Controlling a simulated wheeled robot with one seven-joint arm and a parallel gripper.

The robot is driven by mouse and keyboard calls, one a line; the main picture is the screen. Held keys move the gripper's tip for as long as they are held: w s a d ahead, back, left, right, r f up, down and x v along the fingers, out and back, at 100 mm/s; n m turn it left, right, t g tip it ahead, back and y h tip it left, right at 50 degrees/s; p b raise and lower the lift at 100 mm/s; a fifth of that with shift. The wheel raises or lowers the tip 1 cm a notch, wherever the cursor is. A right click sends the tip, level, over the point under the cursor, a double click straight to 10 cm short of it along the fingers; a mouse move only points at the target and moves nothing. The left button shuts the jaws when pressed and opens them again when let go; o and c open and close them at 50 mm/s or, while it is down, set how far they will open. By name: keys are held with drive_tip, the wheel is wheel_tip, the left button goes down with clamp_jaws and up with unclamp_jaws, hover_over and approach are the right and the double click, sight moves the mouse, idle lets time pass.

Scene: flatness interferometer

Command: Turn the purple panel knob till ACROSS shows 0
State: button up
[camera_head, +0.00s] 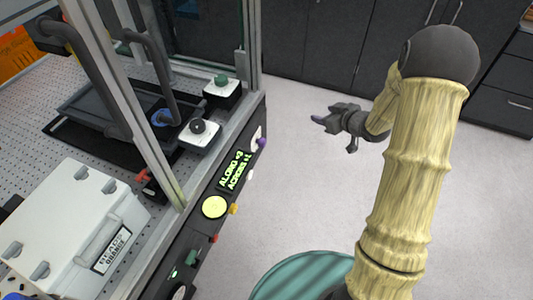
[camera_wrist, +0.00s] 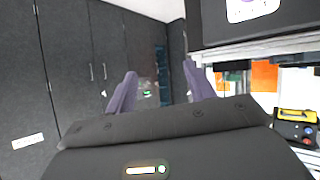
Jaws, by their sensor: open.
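The purple knob (camera_head: 262,142) sticks out of the dark front panel, near its far end. The green display (camera_head: 235,171) beside it reads ALONG, seemingly +3, and ACROSS, seemingly +1; the digits are small. My gripper (camera_head: 319,118) is in the air over the floor, to the right of the purple knob and apart from it. In the wrist view my gripper (camera_wrist: 160,88) shows two purple fingers spread apart with nothing between them.
On the same panel are a white knob (camera_head: 251,174), a yellow knob (camera_head: 234,208), a red knob (camera_head: 214,239) and a round yellow-green screen (camera_head: 215,207). A frame post (camera_head: 153,140) stands behind the panel. A teal striped round top (camera_head: 300,277) is at the bottom. Open floor (camera_head: 300,190) lies between.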

drive_tip(key=s+a+f+n+g+y+b, duration=0.1)
drive_tip(key=s+f+n+g+y+b, duration=0.1)
drive_tip(key=f+y, duration=0.3)
drive_tip(key=s+a+f+n+g+y+b, duration=0.1)
drive_tip(key=s+f+n+g+y+b, duration=0.1)
drive_tip(key=f, duration=0.8)
drive_tip(key=s+n+y+b, duration=0.1)
drive_tip(key=s+y+b, duration=0.1)
drive_tip(key=y+b, duration=0.1)
drive_tip(key=shift+a+y, duration=0.15)
drive_tip(key=shift+y, duration=0.25)
drive_tip(key=shift+w, duration=0.1)
drive_tip(key=p, duration=0.2)
approach(265, 143)
drive_tip(key=x, duration=0.9)
drive_tip(key=shift+w+a+f, duration=0.15)
drive_tip(key=shift+a, duration=0.1)
drive_tip(key=shift+c, duration=0.2)
drive_tip(key=c, duration=0.9)
